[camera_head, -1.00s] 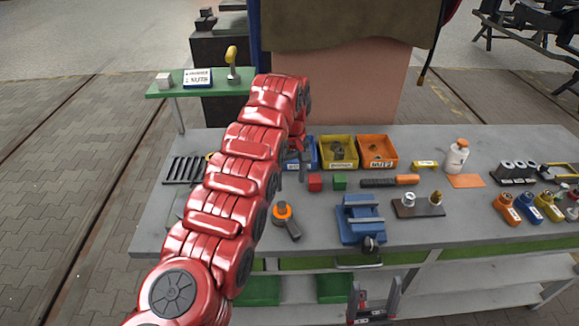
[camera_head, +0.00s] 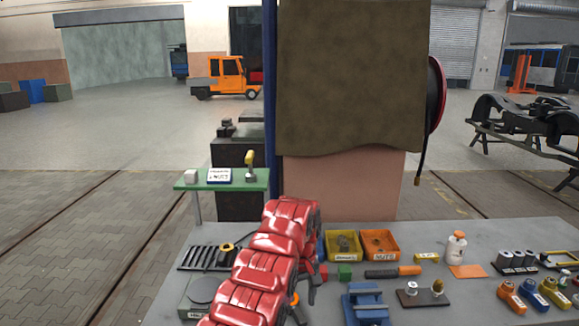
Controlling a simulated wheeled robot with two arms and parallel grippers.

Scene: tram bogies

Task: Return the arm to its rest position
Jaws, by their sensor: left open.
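My left arm (camera_head: 266,262) is red and segmented. It rises from the bottom edge, left of centre, over the workbench (camera_head: 450,292) and bends down at its top. My left gripper (camera_head: 311,287) hangs beyond the bend, largely hidden by the arm. Its dark fingers show beside the red cube (camera_head: 322,271), above the bench's left-middle part. It is open, and I see nothing held in it. My right gripper is outside this view.
A yellow bin (camera_head: 343,236), an orange bin (camera_head: 380,235), a green cube (camera_head: 344,273) and a blue vise (camera_head: 365,303) lie right of the arm. A slotted rack (camera_head: 207,258) lies left. A green shelf (camera_head: 222,186) stands behind.

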